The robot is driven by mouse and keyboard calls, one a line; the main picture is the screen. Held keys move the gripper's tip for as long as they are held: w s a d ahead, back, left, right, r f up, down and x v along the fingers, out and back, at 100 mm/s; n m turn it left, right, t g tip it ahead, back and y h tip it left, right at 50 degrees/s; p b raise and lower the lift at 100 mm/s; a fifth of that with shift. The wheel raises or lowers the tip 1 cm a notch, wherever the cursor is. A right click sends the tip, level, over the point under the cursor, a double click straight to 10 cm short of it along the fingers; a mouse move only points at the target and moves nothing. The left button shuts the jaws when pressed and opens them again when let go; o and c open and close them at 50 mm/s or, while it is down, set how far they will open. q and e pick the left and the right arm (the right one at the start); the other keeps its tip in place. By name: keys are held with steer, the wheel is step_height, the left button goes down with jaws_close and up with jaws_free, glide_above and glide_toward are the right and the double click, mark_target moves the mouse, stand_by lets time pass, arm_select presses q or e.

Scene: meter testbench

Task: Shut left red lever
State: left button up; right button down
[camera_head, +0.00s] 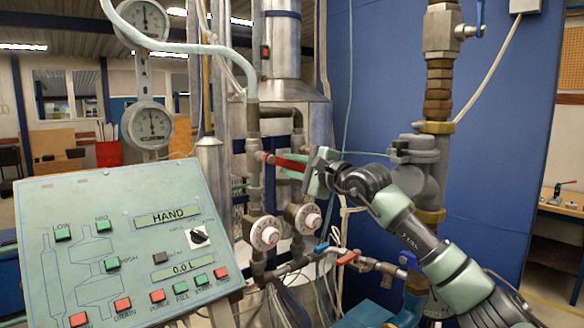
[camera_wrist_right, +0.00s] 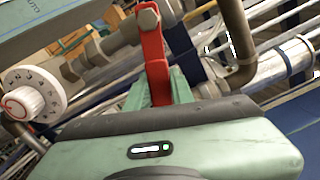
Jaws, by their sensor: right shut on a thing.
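The left red lever (camera_head: 287,162) sits on a valve on the left vertical pipe. It points to the right and slopes slightly down from its pivot. My right gripper (camera_head: 309,170) is at the lever's free end, shut on it. In the right wrist view, the red lever (camera_wrist_right: 154,58) runs from a bolt at the top down between the green fingers of the gripper (camera_wrist_right: 160,92). The fingertips are partly hidden there by the gripper body. My left gripper is not in view.
A control panel (camera_head: 120,240) stands at the front left. Two round white dials (camera_head: 266,235) sit below the lever. Lower down are a blue lever (camera_head: 322,247) and another red lever (camera_head: 348,257). A thick pipe (camera_head: 437,100) stands right of the gripper, before a blue wall.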

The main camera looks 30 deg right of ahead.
steer(key=shift+r, duration=0.1)
steer(key=c, duration=1.2)
jaws_free()
steer(key=shift+s+d+f+b, duration=0.1)
steer(key=shift+s+f+b, duration=0.1)
steer(key=shift+s+b, duration=0.1)
steer(key=s+d+b, duration=0.1)
steer(key=s+b, duration=0.2)
steer(key=s, duration=0.4)
steer(key=shift+r, duration=0.2)
